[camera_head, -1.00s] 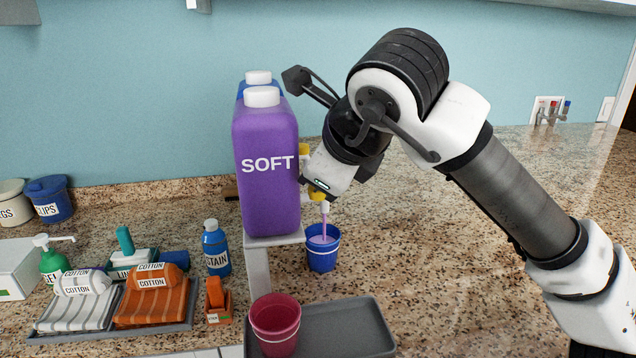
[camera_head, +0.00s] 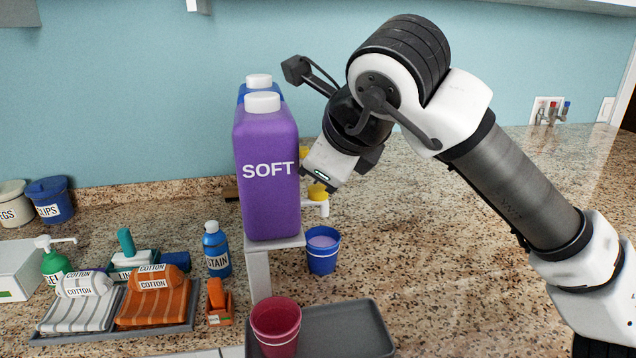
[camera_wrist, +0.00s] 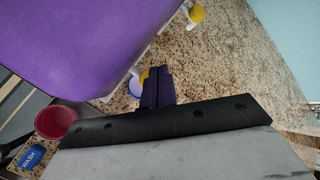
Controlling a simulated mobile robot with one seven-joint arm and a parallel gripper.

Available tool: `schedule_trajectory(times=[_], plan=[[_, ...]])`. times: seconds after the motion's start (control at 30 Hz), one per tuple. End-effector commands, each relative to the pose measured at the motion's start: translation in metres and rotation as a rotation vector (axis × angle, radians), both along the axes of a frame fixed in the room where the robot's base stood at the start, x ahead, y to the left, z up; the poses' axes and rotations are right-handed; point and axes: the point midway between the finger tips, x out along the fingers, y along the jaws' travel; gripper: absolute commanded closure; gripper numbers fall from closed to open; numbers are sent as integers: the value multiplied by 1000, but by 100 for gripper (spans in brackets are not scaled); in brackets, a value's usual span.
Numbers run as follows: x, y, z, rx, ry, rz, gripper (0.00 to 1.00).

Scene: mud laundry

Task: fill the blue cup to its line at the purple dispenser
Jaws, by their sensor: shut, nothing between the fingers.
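The purple dispenser (camera_head: 268,205), labelled SOFT, stands on a raised grey stand. Its yellow tap (camera_head: 317,191) and white spout sit on its right side, and no stream shows below the spout. The blue cup (camera_head: 322,262) stands upright on the counter beneath the spout with pale purple liquid inside; I cannot make out its line against the liquid level. My gripper (camera_head: 308,183) is shut and empty, just above the tap and apart from it. In the wrist view the closed fingers (camera_wrist: 157,88) partly hide the blue cup (camera_wrist: 134,86). The purple dispenser (camera_wrist: 90,40) fills the upper left.
A blue-bodied dispenser (camera_head: 245,90) stands behind the purple one. A blue STAIN bottle (camera_head: 216,252) and folded towels (camera_head: 155,305) lie left. The counter right of the blue cup is clear.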

Motion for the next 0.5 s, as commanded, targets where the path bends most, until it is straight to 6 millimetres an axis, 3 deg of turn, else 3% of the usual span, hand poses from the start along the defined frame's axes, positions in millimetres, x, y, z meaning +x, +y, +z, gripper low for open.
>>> schedule_trajectory(times=[0.33,0.5], plan=[[0,0,2,0,0,0,100],[0,0,13,0,0,0,100]])
